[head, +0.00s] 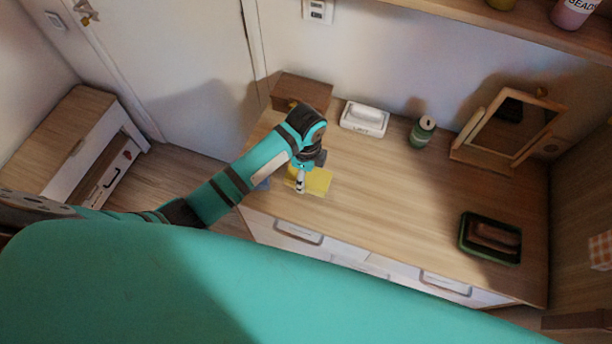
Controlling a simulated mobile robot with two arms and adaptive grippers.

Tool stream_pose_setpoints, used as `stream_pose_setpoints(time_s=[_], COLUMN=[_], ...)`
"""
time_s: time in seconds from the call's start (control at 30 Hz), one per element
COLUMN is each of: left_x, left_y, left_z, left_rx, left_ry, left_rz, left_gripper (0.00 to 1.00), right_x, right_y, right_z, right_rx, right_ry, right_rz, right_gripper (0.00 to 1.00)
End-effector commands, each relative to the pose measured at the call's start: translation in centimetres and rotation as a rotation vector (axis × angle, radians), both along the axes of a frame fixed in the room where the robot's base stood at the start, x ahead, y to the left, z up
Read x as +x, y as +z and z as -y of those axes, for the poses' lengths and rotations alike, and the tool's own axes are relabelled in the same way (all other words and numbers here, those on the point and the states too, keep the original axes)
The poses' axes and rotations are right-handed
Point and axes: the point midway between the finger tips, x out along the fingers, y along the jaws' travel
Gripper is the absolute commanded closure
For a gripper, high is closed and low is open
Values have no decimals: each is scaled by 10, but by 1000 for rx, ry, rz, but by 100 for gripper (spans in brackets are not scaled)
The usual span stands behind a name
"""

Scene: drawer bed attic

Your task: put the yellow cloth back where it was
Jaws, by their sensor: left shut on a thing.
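The yellow cloth (319,182) is at the left front part of the wooden dresser top (390,190). My left gripper (300,183) points down at the cloth's left side and is shut on it. The gripper and wrist hide part of the cloth. I cannot tell whether the cloth lies flat on the top or is slightly raised. A small blue patch (262,184) shows just left of the gripper, partly hidden by my arm. My right gripper is not in view.
Behind stand a brown wooden box (302,91), a white lint box (365,118), a green can (422,132) and a mirror (508,125). A green tray (488,239) lies at the right front. The middle of the top is clear. A shelf (500,22) overhangs the back.

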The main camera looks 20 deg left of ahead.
Motion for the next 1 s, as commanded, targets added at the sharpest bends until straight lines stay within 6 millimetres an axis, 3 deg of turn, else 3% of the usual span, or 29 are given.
stream_pose_setpoints(time_s=[0.1,0.3,0.6,0.63,0.7,0.8,1.0], left_x=[-1,0,0,0,0,0,0], left_y=[-11,-33,-37,-36,-36,-36,-36], left_z=[-1,-1,-1,-1,-1,-1,-1], left_rx=[0,0,1,1,1,1,1], left_ry=[0,0,-1,-1,-1,-1,0], left_rz=[-6,-2,-1,-1,-1,-1,-1], left_gripper=[62,62,62,32,23,12,12], right_x=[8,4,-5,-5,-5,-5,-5], right_y=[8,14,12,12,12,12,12], right_z=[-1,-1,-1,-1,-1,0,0], right_rx=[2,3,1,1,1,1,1], right_ry=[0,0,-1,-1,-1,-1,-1], right_rz=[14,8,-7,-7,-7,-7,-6], right_gripper=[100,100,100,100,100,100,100])
